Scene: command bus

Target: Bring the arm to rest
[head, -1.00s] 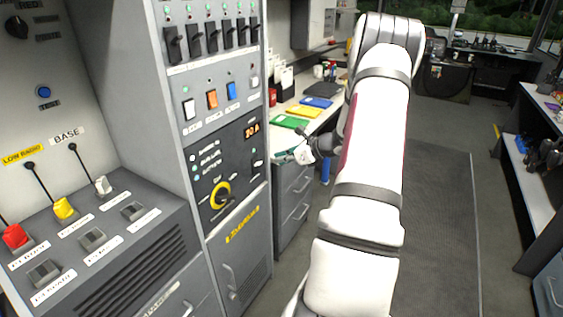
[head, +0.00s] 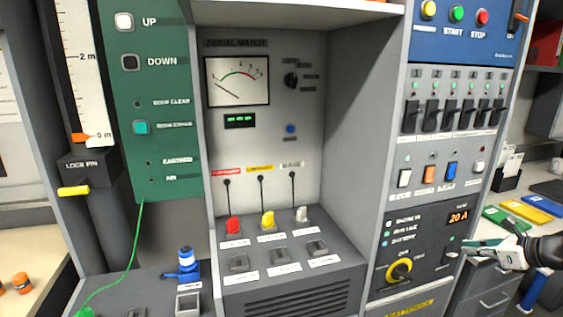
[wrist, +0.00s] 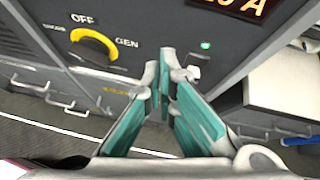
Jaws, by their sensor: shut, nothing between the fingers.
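My gripper (head: 482,246) shows at the right of the head view, in front of the right edge of the power panel. Its teal-padded fingers point left. In the wrist view the two fingers (wrist: 166,88) come together at their tips, shut with nothing between them. They are in front of the dark panel (wrist: 150,25), to the right of the yellow rotary knob (wrist: 94,43). The same yellow knob (head: 399,270) shows below and left of the gripper in the head view. Most of my arm is outside the head view.
Red, yellow and white plugs (head: 268,221) stand on the console in the middle. A row of black breaker switches (head: 456,114) is above the power panel. A counter with coloured folders (head: 525,212) lies behind the gripper. A blue-and-white object (head: 185,264) stands at the lower left.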

